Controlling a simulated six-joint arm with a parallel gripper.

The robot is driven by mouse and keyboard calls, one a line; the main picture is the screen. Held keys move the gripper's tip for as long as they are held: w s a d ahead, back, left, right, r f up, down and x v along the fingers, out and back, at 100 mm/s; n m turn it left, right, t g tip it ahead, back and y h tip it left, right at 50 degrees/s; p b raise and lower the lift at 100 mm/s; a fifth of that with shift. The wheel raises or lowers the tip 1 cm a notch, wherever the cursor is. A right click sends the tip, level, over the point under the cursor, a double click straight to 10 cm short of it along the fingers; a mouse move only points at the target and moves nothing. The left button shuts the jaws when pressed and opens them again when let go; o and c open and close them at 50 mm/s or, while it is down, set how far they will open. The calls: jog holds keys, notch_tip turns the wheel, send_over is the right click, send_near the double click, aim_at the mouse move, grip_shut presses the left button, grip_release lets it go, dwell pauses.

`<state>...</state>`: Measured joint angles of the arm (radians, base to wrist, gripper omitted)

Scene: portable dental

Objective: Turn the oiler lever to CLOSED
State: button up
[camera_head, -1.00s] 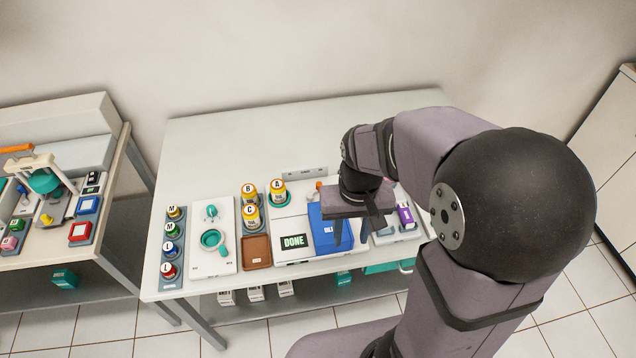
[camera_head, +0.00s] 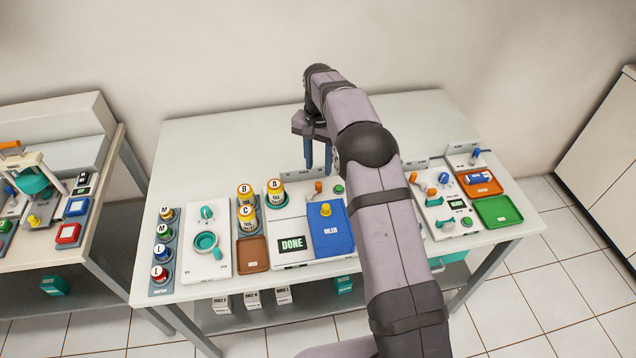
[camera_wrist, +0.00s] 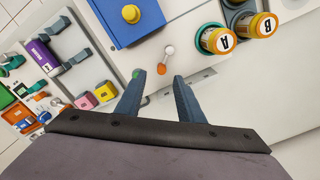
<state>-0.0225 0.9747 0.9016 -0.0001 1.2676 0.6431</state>
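The oiler unit has a white body, a blue OILER pad (camera_head: 330,235) with a yellow knob, and a lit DONE display (camera_head: 292,244). A small lever with an orange tip (camera_head: 318,186) stands behind the pad. In the wrist view the lever (camera_wrist: 166,59) shows a pale shaft and an orange end. My gripper (camera_head: 318,168) is over the back edge of the oiler, fingers pointing down. In the wrist view my gripper (camera_wrist: 160,78) is open and empty, with the lever just beyond the gap between its fingertips. I cannot read the lever's position label.
Bottles A (camera_head: 276,190), B and C stand left of the lever. A green button (camera_head: 338,189) sits close to its right. A brown tray (camera_head: 253,254) lies left of the display. The panel with green tray (camera_head: 497,211) is at the right. The table behind is clear.

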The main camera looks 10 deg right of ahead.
aim_at(318, 184)
jog(key=shift+w+f, duration=0.35)
jog(key=shift+f, duration=0.05)
jog(key=shift+f+p, duration=1.25)
jog(key=shift+f, duration=2.4)
grip_shut()
